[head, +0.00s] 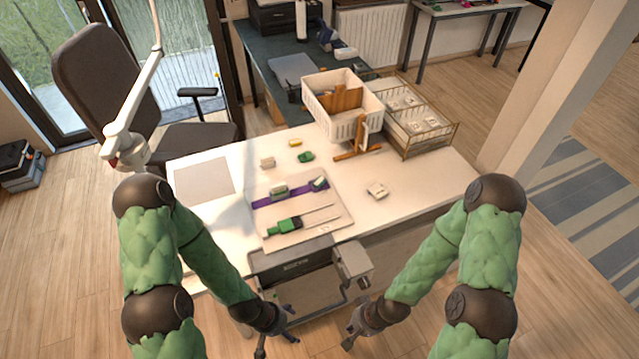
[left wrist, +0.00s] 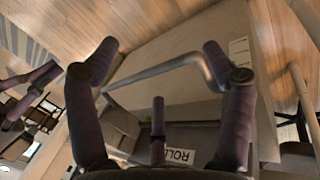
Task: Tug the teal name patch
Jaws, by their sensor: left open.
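I cannot pick out a clearly teal name patch. A green piece (head: 284,227) lies on the light board (head: 335,227) on the white table, beside thin pale strips. A purple strap (head: 290,195) with pale green-topped pieces lies across the same board. A small green item (head: 306,156) lies behind the board. My left gripper (head: 275,330) is open and empty, in front of the table and below its edge; its spread fingers also show in the left wrist view (left wrist: 158,62). My right gripper (head: 356,323) appears open and empty, also in front of the table.
A grey device (head: 290,262) and metal frame stand at the table's front edge, close to both grippers. A white basket (head: 342,105) and wire tray (head: 415,120) stand at the back right. A lamp arm (head: 135,95) rises at the left. The table's right part is mostly clear.

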